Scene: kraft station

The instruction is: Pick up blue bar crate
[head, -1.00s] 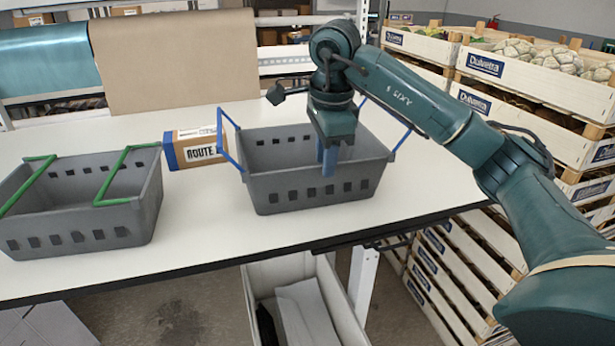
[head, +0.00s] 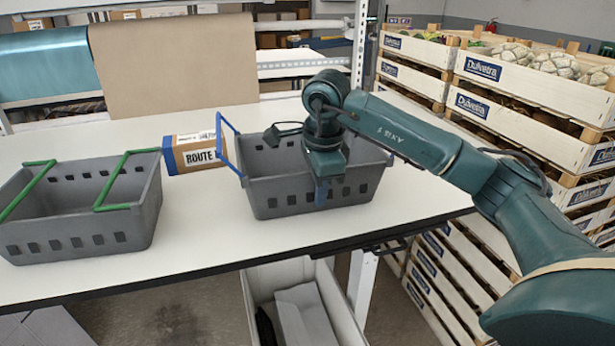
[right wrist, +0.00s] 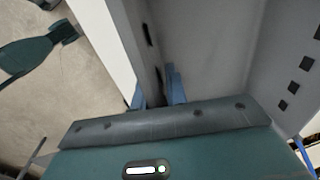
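The blue bar crate (head: 262,196) is a grey crate with slotted walls and blue bars, upright on the white table right of centre. One blue bar (head: 229,145) shows at its left end. My arm hides the far right part. My right gripper (head: 321,194) points down at the crate's near wall. One blue finger shows in front of that wall. In the right wrist view, the fingers (right wrist: 157,92) stand apart on either side of the crate wall (right wrist: 140,45), and I see no clear grip on it. My left gripper is not in view.
A grey crate with green bars (head: 80,237) stands at the left of the table (head: 210,235). A cardboard box with blue tape (head: 193,153) sits close to the blue bar crate's left end. Stacked wooden produce crates (head: 520,110) stand to the right.

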